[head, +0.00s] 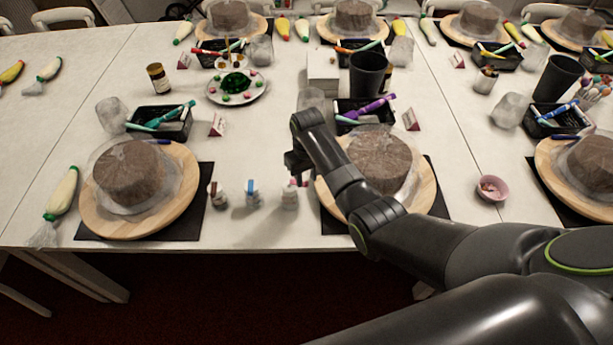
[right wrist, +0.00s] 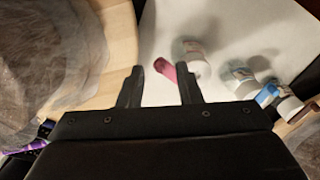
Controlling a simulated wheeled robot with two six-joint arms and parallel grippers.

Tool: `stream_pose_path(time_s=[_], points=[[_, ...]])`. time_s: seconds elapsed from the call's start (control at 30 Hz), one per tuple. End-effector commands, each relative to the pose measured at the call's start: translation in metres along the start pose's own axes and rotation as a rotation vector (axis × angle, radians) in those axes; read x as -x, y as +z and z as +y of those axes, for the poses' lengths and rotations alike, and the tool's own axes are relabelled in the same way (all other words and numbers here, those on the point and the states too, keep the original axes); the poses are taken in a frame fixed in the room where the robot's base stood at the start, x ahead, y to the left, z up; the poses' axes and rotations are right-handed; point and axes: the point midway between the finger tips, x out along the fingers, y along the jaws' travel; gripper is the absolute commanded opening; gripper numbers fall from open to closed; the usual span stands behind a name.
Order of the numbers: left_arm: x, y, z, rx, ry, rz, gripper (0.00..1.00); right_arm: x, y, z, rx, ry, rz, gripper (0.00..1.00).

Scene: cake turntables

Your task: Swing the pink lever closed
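The pink lever (right wrist: 166,71) sticks out sideways from the top of a small white bottle (right wrist: 198,64). In the head view this bottle (head: 290,198) stands near the table's front edge, beside the right-hand cake board, with a bit of pink at its top. My right gripper (right wrist: 159,78) is open and empty. In the right wrist view the lever shows between its fingertips, nearer the right finger; I cannot tell whether they touch. In the head view the right gripper (head: 295,162) is above and behind the bottle. My left gripper is not in view.
A bottle with a blue top (head: 252,192) and another small bottle (head: 217,194) stand in a row left of the pink one. Covered cakes on wooden boards stand on both sides, the left one (head: 100,212) on a black mat.

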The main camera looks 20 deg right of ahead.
Motion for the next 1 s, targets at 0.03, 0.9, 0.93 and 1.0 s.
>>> stream_pose_path(time_s=[0.03, 0.9, 0.93, 1.0], points=[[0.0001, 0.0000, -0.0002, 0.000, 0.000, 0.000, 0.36, -0.0033, 0.0003, -0.0001, 0.000, 0.000, -0.001, 0.32], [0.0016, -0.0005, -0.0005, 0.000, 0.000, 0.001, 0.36, -0.0060, 0.0005, -0.0003, -0.007, 0.000, 0.000, 0.00], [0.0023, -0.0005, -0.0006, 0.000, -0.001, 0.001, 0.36, -0.0057, 0.0006, -0.0004, -0.011, 0.000, 0.000, 0.00], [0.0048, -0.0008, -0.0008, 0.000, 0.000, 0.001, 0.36, -0.0051, 0.0011, -0.0010, -0.027, 0.000, 0.000, 0.00]])
